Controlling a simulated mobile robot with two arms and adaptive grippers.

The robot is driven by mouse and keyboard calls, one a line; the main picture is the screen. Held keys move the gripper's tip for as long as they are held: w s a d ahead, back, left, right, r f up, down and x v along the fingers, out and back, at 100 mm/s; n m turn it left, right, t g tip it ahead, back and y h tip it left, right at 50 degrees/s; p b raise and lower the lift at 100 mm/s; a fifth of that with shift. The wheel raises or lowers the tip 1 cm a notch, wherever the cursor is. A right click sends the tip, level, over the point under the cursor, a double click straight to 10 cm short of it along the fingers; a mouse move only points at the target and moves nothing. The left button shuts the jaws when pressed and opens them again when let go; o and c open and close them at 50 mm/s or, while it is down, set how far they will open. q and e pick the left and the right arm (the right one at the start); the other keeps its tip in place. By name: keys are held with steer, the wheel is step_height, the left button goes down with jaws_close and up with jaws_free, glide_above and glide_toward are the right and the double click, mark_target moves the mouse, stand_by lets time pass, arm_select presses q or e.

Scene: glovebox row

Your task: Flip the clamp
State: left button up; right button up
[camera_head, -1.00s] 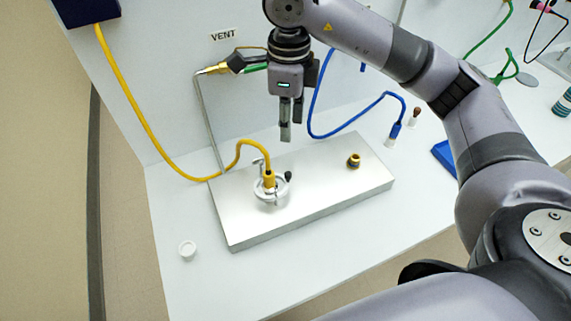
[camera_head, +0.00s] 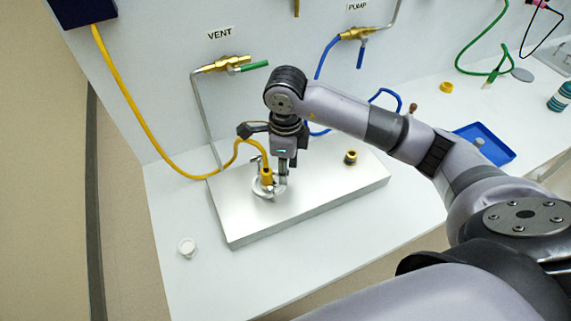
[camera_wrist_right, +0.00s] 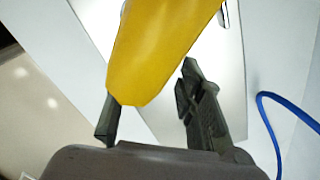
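The clamp (camera_head: 262,192) is a small silvery ring-shaped fitting around the base of a yellow hose (camera_head: 266,178), on the metal plate (camera_head: 322,198). My right gripper (camera_head: 283,179) points down at the clamp's right side and hides its dark knob; I cannot tell whether it touches. In the right wrist view, the fingers (camera_wrist_right: 150,82) stand apart, with the yellow hose (camera_wrist_right: 155,50) large across the gap and close to the camera. The clamp itself is not clear there. My left gripper is not in view.
A brass fitting (camera_head: 351,157) stands on the plate's right part. A white cap (camera_head: 187,247) lies left of the plate. The VENT valve (camera_head: 222,64) and PUMP valve (camera_head: 355,34) are on the back wall. A blue hose (camera_wrist_right: 285,112) and blue tray (camera_head: 490,139) are to the right.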

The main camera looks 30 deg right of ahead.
steer(key=shift+c, duration=0.2)
jaws_close()
stand_by(0.3)
